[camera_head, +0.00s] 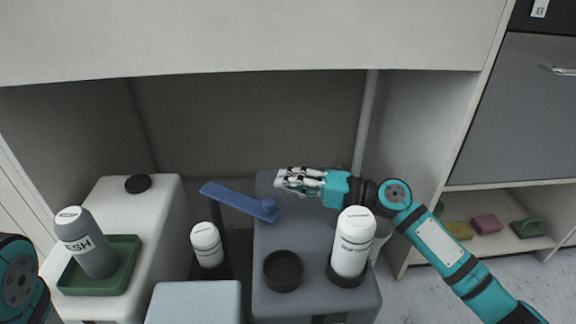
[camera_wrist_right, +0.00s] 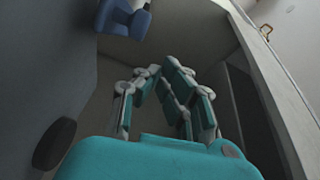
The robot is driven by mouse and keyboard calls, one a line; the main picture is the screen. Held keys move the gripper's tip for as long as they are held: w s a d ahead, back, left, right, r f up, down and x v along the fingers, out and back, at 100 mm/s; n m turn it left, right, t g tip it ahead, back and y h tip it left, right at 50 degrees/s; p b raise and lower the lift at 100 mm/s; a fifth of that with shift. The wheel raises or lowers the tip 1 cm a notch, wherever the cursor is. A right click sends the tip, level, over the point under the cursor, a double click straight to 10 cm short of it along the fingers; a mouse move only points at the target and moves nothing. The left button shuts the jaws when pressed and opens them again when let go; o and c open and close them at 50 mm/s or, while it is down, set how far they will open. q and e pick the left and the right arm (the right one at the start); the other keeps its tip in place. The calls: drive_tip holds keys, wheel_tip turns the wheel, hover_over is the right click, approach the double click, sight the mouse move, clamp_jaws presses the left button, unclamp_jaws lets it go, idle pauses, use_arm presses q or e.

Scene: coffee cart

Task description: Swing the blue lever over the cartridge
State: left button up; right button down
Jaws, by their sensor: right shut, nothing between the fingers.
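The blue lever (camera_head: 238,201) is mounted near the back left of a dark grey unit (camera_head: 310,285). Its long arm points left, past the unit's edge and away from the white cartridge. The white cartridge (camera_head: 353,243) stands upright in a black ring at the unit's right side. My right gripper (camera_head: 283,180) is shut and empty, above the back of the unit, just behind and right of the lever's pivot and apart from it. In the right wrist view the gripper's fingers (camera_wrist_right: 160,72) are drawn together, with part of the blue lever (camera_wrist_right: 126,18) above them.
An empty black ring (camera_head: 283,270) sits left of the cartridge. A second white bottle (camera_head: 207,245) stands left of the unit. A grey bottle (camera_head: 85,243) stands on a green tray (camera_head: 125,282). The cart's upper panel (camera_head: 250,40) overhangs the back. A pale pole (camera_head: 364,125) rises behind.

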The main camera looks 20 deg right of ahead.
wheel_tip(320, 180, up, 6)
drive_tip(key=shift+r, duration=0.15)
